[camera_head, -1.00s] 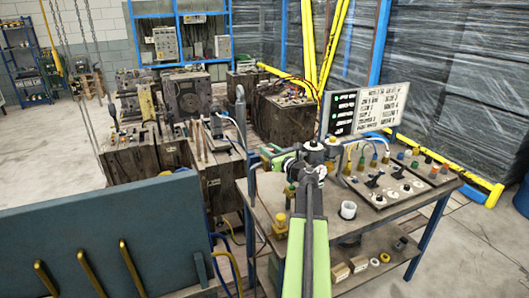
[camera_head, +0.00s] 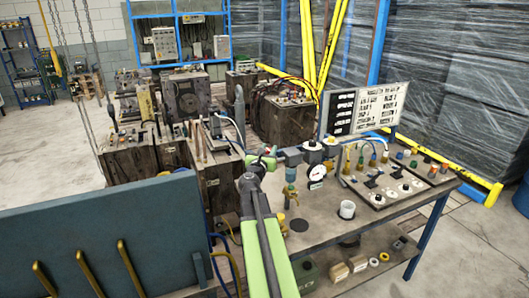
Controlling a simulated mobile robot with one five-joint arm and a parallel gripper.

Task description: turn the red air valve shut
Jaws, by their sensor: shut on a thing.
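A small bit of red at the bench's back left edge looks like the red air valve (camera_head: 273,150). It sits at the left end of an air line with a blue-grey filter unit (camera_head: 292,157) and a round white gauge (camera_head: 316,172). My green and dark arm reaches up from the bottom middle to it. My gripper (camera_head: 268,157) is at the valve and shut on it. The fingers are small and partly hidden by my arm, so the handle's angle cannot be told.
The bench (camera_head: 325,225) also carries a white cup (camera_head: 347,209), a brass-coloured fitting (camera_head: 290,195) and a panel of connectors and switches (camera_head: 385,185). A sign board (camera_head: 368,108) stands behind. Worn mould blocks (camera_head: 215,180) stand close on the left, beyond a dark blue panel (camera_head: 120,235).

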